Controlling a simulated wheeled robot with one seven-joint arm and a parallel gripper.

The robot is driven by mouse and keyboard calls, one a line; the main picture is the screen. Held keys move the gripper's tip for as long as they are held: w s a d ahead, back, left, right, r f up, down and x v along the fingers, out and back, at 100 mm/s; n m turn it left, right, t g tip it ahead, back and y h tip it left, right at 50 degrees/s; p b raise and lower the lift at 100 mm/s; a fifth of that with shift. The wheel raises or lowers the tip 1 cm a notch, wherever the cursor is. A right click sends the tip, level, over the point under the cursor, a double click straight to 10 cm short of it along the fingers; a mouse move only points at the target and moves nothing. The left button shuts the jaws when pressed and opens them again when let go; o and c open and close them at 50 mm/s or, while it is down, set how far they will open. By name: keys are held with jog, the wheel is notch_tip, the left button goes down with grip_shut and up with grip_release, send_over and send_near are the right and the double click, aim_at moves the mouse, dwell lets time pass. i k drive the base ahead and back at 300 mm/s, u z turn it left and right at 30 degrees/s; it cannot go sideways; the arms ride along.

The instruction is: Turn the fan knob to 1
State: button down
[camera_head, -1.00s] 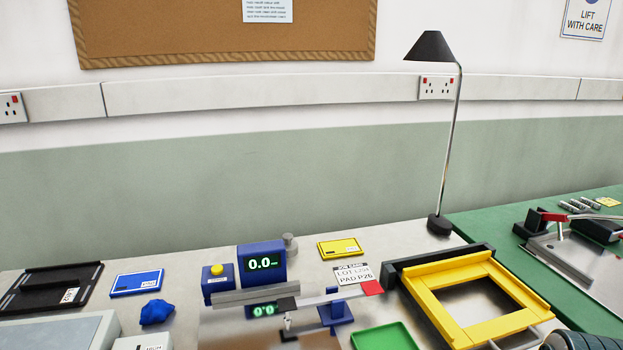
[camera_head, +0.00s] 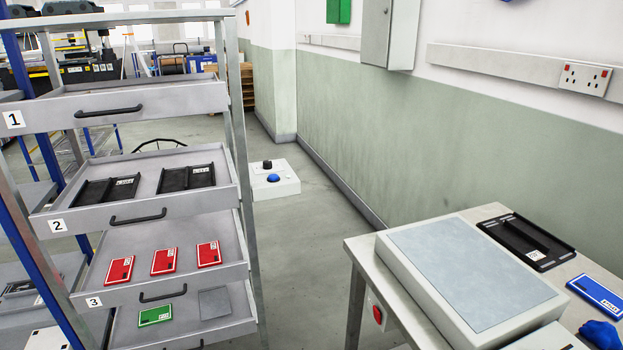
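A pale box (camera_head: 285,187) stands beyond the shelf rack, low down near the wall. On its top are a black knob-like part (camera_head: 267,165) and a blue dome-shaped button (camera_head: 273,178). The box is small in the picture, so no label, scale or pointer setting can be read. I cannot tell whether this black part is the fan knob, and no fan is recognisable. My gripper is not in view.
A rack with numbered drawers (camera_head: 150,209) fills the left, holding black trays and red and green cards. A bench with a large grey pad (camera_head: 460,270) stands at the right. Open floor (camera_head: 300,270) lies between them. A red button (camera_head: 377,314) is on the bench's side.

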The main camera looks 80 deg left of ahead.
aim_at(267, 165)
jog(key=u, duration=3.55)
jog(key=i, duration=1.45)
